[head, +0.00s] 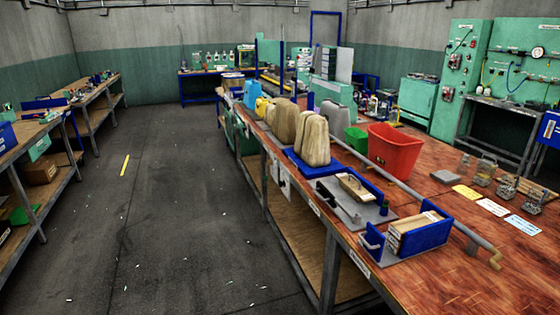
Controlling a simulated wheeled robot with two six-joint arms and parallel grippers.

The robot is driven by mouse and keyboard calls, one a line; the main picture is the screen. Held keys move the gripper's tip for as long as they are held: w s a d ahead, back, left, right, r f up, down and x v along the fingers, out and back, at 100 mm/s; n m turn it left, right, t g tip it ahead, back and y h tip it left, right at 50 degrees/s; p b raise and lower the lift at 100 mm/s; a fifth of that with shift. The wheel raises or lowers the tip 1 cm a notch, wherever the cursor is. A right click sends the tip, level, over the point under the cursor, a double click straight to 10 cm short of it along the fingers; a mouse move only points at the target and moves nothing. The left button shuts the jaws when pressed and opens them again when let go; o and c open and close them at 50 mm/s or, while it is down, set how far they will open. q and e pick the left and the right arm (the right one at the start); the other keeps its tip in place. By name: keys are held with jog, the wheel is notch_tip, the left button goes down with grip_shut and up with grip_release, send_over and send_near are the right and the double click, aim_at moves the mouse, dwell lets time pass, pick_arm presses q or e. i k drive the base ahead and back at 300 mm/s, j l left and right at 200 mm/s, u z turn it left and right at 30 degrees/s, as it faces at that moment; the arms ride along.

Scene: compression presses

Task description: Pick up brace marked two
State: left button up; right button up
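I cannot read a marking "two" on anything, so I cannot tell which thing is the brace. Several tall tan rounded pieces (313,140) stand upright on the workbench, the nearest ones on a blue base (312,170). Nearer, a small wooden piece (356,187) lies on a grey plate (381,224). A wooden block (417,222) sits in a blue holder (424,240) close to the bench's front edge. Neither of my grippers is in view.
The long reddish workbench (455,280) fills the right side. It carries a red bin (394,150), a green bin (356,140), a long grey bar (400,191), cards (492,207) and small wire items. Open floor (170,220) lies left, with side benches (95,92) beyond.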

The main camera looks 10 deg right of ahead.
aim_at(348, 183)
jog(key=i+j+z, duration=0.15)
jog(key=i+z, duration=0.15)
jog(key=i, duration=0.25)
jog(key=i+j+z, duration=0.3)
jog(key=i, duration=0.25)
jog(key=i+j+z, duration=0.3)
jog(key=i, duration=0.2)
